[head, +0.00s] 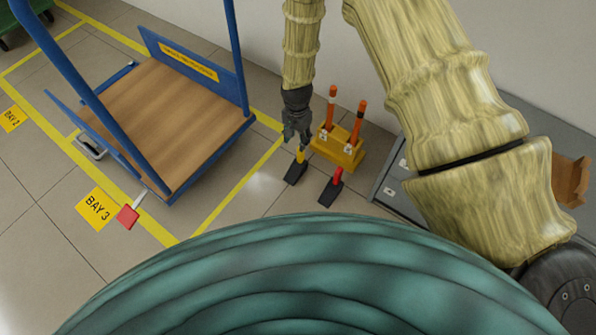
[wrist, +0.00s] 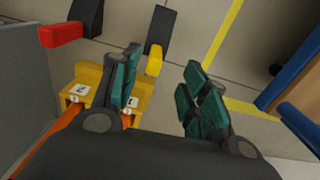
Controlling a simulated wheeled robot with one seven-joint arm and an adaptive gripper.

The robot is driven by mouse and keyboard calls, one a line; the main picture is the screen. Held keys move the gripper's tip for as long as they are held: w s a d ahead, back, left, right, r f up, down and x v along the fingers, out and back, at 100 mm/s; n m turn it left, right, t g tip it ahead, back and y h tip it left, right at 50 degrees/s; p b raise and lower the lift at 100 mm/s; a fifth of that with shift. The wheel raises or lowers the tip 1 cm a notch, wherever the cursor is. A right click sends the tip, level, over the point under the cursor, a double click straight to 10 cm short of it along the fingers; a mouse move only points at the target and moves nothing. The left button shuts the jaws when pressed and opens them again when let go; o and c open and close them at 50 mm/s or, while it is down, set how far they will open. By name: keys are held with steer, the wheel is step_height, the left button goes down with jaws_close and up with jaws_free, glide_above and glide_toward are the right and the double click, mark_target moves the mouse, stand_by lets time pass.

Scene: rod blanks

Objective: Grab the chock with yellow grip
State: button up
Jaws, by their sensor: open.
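The chock with the yellow grip (head: 296,171) is a dark wedge on the floor in front of the yellow holder. Its yellow grip (wrist: 154,61) points toward my gripper in the wrist view, and its dark body (wrist: 160,28) lies beyond. A second dark chock with a red grip (head: 332,188) lies to its right; its red grip (wrist: 62,33) shows at the upper left of the wrist view. My gripper (head: 298,140) points down just above the yellow grip. In the wrist view its green fingers (wrist: 160,88) are apart, with nothing between them; the yellow grip shows beyond the gap, nearer the left finger.
A yellow holder (head: 338,153) with two orange-handled items stands right beside my gripper. A blue cart (head: 150,112) with a wooden deck stands to the left, and a grey cabinet (head: 384,186) to the right. Floor between cart and chocks is clear.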

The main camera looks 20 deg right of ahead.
mark_target(297, 149)
steer(key=shift+w+f, duration=0.2)
steer(key=shift+f, duration=0.2)
step_height(297, 149, down, 5)
steer(key=b, duration=0.2)
steer(key=shift+f+b, duration=0.1)
steer(key=shift+b, duration=0.2)
steer(key=f+b, duration=0.2)
steer(key=f, duration=0.1)
steer(key=f+b, duration=0.1)
steer(key=f, duration=0.1)
steer(key=shift+s+d+b, duration=0.3)
steer(key=shift+d, duration=0.05)
jaws_close()
